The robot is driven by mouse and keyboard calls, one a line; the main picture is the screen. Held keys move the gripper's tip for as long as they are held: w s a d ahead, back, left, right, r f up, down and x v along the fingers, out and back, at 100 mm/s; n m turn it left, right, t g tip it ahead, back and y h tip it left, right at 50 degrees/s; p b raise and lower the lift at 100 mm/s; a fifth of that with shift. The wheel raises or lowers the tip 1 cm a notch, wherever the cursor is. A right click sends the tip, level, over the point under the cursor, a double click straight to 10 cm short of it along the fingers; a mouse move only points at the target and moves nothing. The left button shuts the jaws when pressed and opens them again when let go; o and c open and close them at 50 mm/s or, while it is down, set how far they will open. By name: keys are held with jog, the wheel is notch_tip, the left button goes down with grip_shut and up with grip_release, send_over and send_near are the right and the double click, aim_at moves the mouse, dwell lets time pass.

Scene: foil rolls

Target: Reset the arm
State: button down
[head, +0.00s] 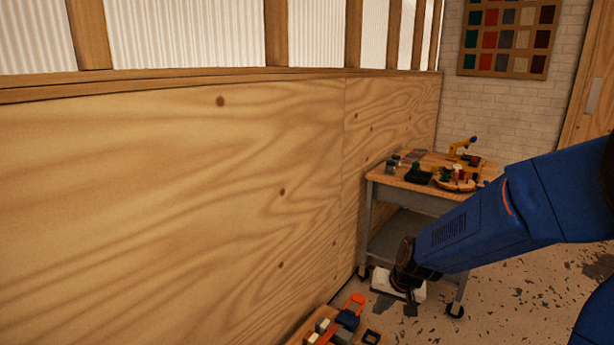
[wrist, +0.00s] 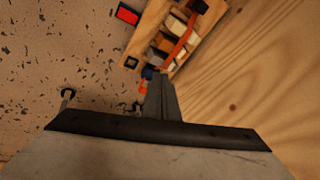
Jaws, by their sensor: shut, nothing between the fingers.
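My blue arm (head: 480,225) reaches in from the right of the head view and slopes down to the left. My gripper (head: 411,308) hangs at its end, in front of the lower part of a wheeled cart. In the wrist view my gripper (wrist: 161,76) shows its dark fingers together, with nothing between them. The fingers point toward a wooden tray and touch nothing that I can make out. No foil roll can be clearly told in either view.
A wooden tray (wrist: 145,45) of tools and blocks lies below, also partly in the head view (head: 323,318). A small red item (wrist: 128,14) is beside it. A plywood wall (head: 190,200) fills the left. The cart (head: 395,181) carries several small items. Speckled floor (head: 520,300) is open at right.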

jog(key=s+d+r+n, duration=0.1)
jog(key=s+d+r, duration=0.2)
jog(key=s+r, duration=0.2)
jog(key=s+d+r+n+h, duration=0.1)
jog(key=s+r, duration=0.4)
jog(key=s, duration=0.7)
jog(key=s+d+r+h, duration=0.1)
jog(key=s+d+r, duration=0.3)
jog(key=s, duration=0.5)
jog(key=shift+s+d+r+n+t, duration=0.2)
jog(key=shift+d+r+n+t, duration=0.15)
jog(key=shift+r, duration=0.25)
jog(key=shift+w, duration=0.1)
